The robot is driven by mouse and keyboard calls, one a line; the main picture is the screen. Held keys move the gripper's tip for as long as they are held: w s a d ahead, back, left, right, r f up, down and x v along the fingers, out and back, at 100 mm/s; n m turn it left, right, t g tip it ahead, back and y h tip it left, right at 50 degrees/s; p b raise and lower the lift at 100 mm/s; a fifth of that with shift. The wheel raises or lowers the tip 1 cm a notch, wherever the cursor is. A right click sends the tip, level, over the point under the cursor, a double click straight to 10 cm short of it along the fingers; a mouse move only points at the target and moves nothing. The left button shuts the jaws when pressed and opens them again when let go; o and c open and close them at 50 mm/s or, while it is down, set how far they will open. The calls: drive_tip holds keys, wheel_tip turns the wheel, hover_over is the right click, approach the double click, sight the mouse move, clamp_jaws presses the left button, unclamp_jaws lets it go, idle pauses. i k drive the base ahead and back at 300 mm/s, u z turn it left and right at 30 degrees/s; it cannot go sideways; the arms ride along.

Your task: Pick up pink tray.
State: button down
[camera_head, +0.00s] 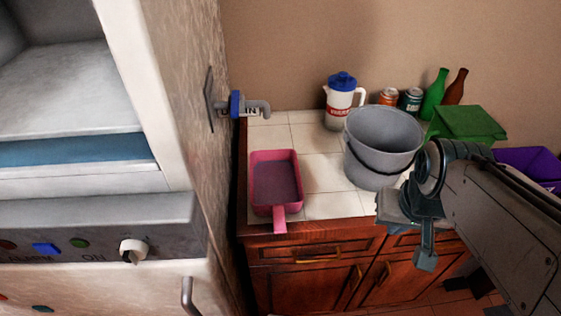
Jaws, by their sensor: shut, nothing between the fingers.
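The pink tray (289,157) is a deep rectangular pan with a short handle. It sits on the left end of the white tiled counter, and its handle points to the front edge. My gripper (424,262) is in front of the counter, to the right of the tray and lower in the picture. It is apart from the tray, shut and empty. My arm reaches in from the right edge of the picture. The tray is in full view.
A grey bucket (382,135) stands right of the tray. A white jug with blue lid (342,100), two cans (388,97), two bottles (434,93) and a green box (467,124) stand behind. A wall tap (240,104) and an open white appliance (110,205) are left. Bare tiles (325,175) separate tray and bucket.

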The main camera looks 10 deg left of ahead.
sight(276, 189)
drive_tip(key=z, duration=1.65)
drive_tip(key=k, duration=1.5)
drive_tip(key=u, duration=0.55)
drive_tip(key=i, duration=0.5)
drive_tip(key=z, duration=0.1)
